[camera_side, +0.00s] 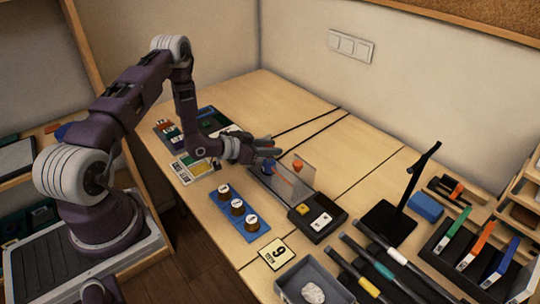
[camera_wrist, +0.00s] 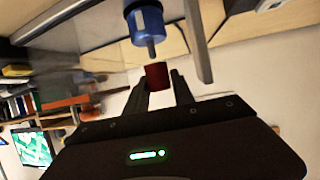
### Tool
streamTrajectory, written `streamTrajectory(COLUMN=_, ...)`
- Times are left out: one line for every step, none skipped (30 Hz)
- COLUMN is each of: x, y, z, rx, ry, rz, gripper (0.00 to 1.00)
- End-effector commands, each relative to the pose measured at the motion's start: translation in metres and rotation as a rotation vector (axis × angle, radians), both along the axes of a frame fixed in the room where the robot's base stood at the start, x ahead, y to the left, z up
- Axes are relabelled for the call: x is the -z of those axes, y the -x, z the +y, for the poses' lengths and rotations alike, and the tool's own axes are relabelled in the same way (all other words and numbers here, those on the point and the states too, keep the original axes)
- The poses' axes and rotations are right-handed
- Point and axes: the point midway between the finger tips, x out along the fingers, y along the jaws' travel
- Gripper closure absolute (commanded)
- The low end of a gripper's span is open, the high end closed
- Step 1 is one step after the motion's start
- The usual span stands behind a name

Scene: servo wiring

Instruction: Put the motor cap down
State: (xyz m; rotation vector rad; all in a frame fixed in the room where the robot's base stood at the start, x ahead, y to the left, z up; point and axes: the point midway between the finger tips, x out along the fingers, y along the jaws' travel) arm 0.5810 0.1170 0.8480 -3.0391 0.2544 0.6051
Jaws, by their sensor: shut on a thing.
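In the wrist view my gripper's fingertips (camera_wrist: 160,86) are shut on a small dark red cap (camera_wrist: 157,75), the motor cap. A blue motor (camera_wrist: 147,24) with a grey shaft is right ahead of the cap; the shaft end looks close to the cap, but I cannot tell whether they touch. The blue motor (camera_side: 267,168) also shows at the panel in the side view. The cap is not clear in the side view.
A blue strip (camera_side: 226,220) with several round pieces lies at the front. A black box (camera_side: 330,225) with a yellow and a white button stands right of it. A black stand (camera_side: 385,222), a grey bin (camera_side: 290,283) and several rods lie further right.

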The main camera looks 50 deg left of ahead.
Motion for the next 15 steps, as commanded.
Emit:
streamTrajectory(x=0.011, y=0.001, z=-0.001, rx=0.000, ry=0.002, rz=0.002, gripper=1.00)
streamTrajectory(x=0.016, y=0.000, z=-0.001, rx=0.001, ry=0.001, rz=0.001, gripper=1.00)
streamTrajectory(x=0.021, y=0.000, z=0.000, rx=0.001, ry=0.001, rz=0.000, gripper=1.00)
streamTrajectory(x=0.024, y=0.000, z=0.000, rx=0.001, ry=0.001, rz=0.000, gripper=1.00)
streamTrajectory(x=0.025, y=0.000, z=0.000, rx=0.000, ry=0.000, rz=-0.001, gripper=1.00)
streamTrajectory(x=0.025, y=0.000, z=0.000, rx=0.000, ry=-0.001, rz=-0.001, gripper=1.00)
streamTrajectory(x=0.025, y=0.000, z=0.000, rx=0.000, ry=-0.001, rz=-0.001, gripper=1.00)
streamTrajectory(x=0.025, y=0.000, z=0.000, rx=0.000, ry=-0.001, rz=-0.001, gripper=1.00)
streamTrajectory(x=0.025, y=0.000, z=0.000, rx=0.000, ry=-0.001, rz=-0.001, gripper=1.00)
streamTrajectory(x=0.025, y=0.000, z=0.000, rx=0.000, ry=-0.001, rz=-0.001, gripper=1.00)
streamTrajectory(x=0.025, y=0.000, z=0.000, rx=0.000, ry=-0.001, rz=-0.001, gripper=1.00)
streamTrajectory(x=0.025, y=0.000, z=0.000, rx=0.000, ry=-0.001, rz=-0.001, gripper=1.00)
streamTrajectory(x=0.026, y=0.000, z=0.000, rx=0.000, ry=-0.001, rz=-0.001, gripper=1.00)
streamTrajectory(x=0.027, y=0.000, z=0.000, rx=0.000, ry=-0.001, rz=-0.001, gripper=1.00)
streamTrajectory(x=0.028, y=0.000, z=0.000, rx=0.001, ry=0.000, rz=0.000, gripper=1.00)
